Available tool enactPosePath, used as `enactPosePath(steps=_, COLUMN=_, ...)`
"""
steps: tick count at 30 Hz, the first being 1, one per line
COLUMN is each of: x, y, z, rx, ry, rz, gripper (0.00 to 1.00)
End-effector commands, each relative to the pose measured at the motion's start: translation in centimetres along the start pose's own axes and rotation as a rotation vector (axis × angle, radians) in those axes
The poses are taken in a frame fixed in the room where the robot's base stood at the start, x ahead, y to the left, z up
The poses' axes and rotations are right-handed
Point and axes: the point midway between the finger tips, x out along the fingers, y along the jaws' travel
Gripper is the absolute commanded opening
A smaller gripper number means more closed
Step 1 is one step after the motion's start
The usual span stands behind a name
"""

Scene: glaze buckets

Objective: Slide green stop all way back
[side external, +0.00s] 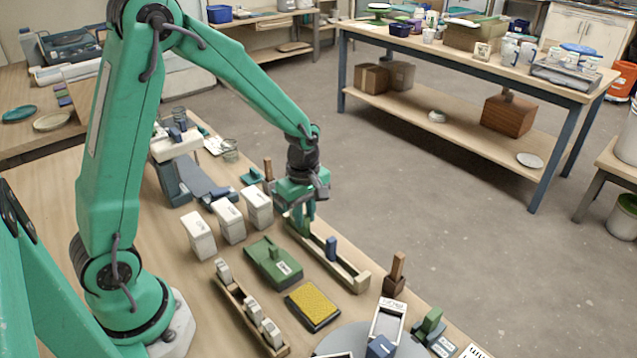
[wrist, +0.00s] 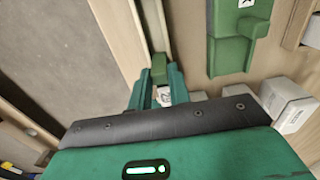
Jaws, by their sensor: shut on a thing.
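A wooden rail (side external: 345,270) runs lengthwise on the bench, with a blue stop (side external: 331,248) standing upright about midway along it. My gripper (side external: 299,226) is low over the rail's far-left end, beyond the blue stop. In the wrist view the green stop (wrist: 158,68) sits between the fingertips of my gripper (wrist: 159,82), in line with the rail (wrist: 153,25). The gripper is shut on it. The rail's end under the gripper is hidden, so any gap between the stop and that end cannot be told.
A green block-like fixture (side external: 272,262) lies left of the rail, and it shows at right in the wrist view (wrist: 230,55). White boxes (side external: 228,220) stand behind it. A yellow-topped pad (side external: 314,306) and a wooden rack (side external: 248,312) are nearer. The floor beyond the bench is clear.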

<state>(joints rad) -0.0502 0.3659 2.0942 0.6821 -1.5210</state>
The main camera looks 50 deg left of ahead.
Motion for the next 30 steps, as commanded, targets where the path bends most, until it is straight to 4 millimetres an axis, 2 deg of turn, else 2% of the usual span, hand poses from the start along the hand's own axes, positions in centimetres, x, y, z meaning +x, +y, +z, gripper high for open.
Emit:
enactPosePath(steps=21, x=-0.1, y=0.0, z=3.6, rx=0.002, ry=0.0, rz=0.001, gripper=0.0)
enactPosePath(steps=30, x=-0.1, y=0.0, z=4.2, rx=0.001, ry=0.0, rz=0.001, gripper=0.0)
